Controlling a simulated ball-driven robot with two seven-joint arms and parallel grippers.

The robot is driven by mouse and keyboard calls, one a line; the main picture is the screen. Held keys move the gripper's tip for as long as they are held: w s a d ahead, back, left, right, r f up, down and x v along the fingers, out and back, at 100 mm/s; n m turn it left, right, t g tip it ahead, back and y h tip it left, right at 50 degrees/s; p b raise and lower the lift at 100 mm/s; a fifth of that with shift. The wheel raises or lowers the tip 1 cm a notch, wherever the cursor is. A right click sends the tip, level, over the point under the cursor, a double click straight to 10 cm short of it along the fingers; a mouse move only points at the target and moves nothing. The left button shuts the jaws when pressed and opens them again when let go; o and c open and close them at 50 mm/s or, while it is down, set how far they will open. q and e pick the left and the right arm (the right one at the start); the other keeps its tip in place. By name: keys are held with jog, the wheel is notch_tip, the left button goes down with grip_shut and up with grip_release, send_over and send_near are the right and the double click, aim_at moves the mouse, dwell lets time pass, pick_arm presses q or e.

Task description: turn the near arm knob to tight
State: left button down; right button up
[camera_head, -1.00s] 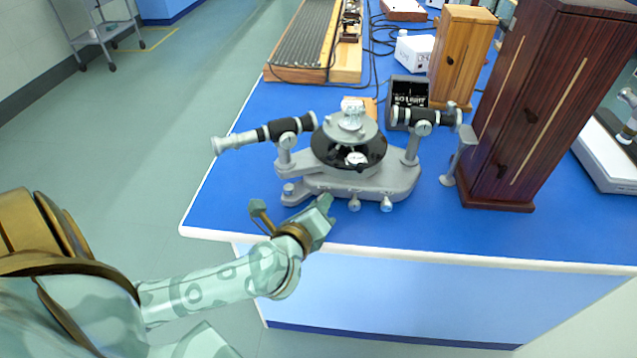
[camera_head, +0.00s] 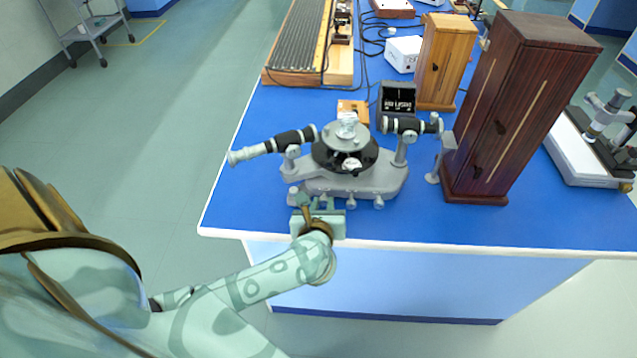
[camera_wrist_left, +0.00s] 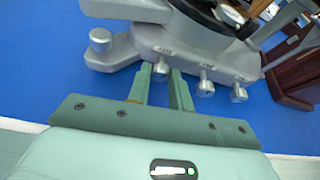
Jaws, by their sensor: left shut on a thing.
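The grey spectrometer (camera_head: 345,183) stands near the front edge of the blue bench. Its base has three small silver knobs along the front. In the left wrist view the leftmost one, the near arm knob (camera_wrist_left: 160,72), sits between the fingertips of my left gripper (camera_wrist_left: 161,76). The middle knob (camera_wrist_left: 205,88) and right knob (camera_wrist_left: 238,94) are free, just right of the fingers. In the head view my left gripper (camera_head: 325,205) is at the base's front and hides the held knob. The small labels above the knobs are too small to read. My right gripper is out of view.
A dark wooden cabinet (camera_head: 505,120) stands right of the spectrometer, with a lighter wooden cabinet (camera_head: 442,55) behind. A black display box (camera_head: 397,100) is behind the telescope. The blue bench top (camera_head: 245,200) is bare to the left and along the front.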

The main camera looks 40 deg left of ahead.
pick_arm(q)
jog(key=shift+d+r+m+g+y+p, duration=0.15)
jog(key=shift+m+g+y+p, duration=0.15)
jog(key=shift+m+p, duration=0.35)
jog(key=shift+w+d+m+y+p, duration=0.1)
jog(key=shift+m+y+p, duration=0.55)
jog(key=shift+m, duration=0.2)
jog(key=m+y, duration=0.1)
jog(key=m+g+p, duration=0.1)
jog(key=shift+d+f+m+y, duration=0.1)
jog(key=shift+f+m+y, duration=0.2)
jog(key=shift+m+y, duration=0.1)
jog(key=shift+w, duration=0.1)
jog(key=c, duration=1.3)
grip_release()
jog(key=shift+o, duration=0.2)
